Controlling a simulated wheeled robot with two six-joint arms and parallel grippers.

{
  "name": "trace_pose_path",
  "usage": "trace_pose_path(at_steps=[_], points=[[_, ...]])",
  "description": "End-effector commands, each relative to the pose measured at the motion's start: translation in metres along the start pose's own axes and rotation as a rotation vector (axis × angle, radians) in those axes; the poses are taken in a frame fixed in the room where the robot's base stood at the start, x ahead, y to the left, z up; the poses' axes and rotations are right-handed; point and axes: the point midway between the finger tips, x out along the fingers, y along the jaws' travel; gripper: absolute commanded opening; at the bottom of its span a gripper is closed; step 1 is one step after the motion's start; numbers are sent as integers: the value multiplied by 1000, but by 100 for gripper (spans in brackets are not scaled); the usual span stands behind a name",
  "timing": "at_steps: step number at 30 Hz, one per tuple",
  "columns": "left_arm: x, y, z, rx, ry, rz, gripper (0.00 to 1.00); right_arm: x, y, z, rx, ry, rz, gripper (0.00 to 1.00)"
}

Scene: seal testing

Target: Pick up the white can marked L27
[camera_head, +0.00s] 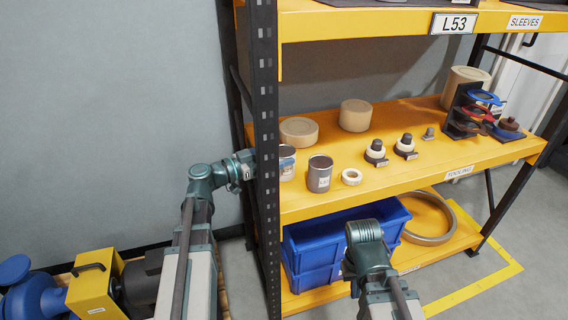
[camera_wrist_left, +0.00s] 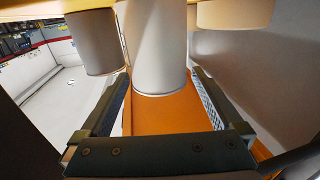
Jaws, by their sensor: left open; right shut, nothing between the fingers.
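A white can (camera_head: 287,163) stands on the middle yellow shelf, partly hidden by the black rack post. Its marking cannot be read here. In the left wrist view a white can (camera_wrist_left: 158,45) stands between the two fingers of my left gripper (camera_wrist_left: 160,78). The fingers are spread, with a gap visible beside the can. In the head view my left gripper (camera_head: 246,166) is at the post, its fingers mostly hidden behind it. My right arm's wrist shows in front of the blue bins; its fingers are not visible.
A grey-brown can (camera_head: 320,175) stands right of the white can, also seen in the left wrist view (camera_wrist_left: 97,42). A white ring (camera_head: 351,177) lies farther right. A tan round container (camera_head: 298,131) is behind. The black post (camera_head: 267,190) is close to my left gripper.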

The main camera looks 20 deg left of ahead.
Motion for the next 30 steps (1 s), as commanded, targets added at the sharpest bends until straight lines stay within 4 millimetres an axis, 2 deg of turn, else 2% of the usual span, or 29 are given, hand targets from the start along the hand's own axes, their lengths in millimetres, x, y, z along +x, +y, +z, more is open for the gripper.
trace_pose_path(at_steps=[8, 19, 26, 30], points=[[6, 0, 1, 0, 0, 1, 100, 1, 0, 0, 0, 0, 0, 0], [52, 1, 5, 0, 0, 2, 100, 5, 0, 0, 0, 0, 0, 0], [53, 1, 5, 0, 0, 0, 100, 5, 0, 0, 0, 0, 0, 0], [53, 1, 5, 0, 0, 0, 75, 5, 0, 0, 0, 0, 0, 0]])
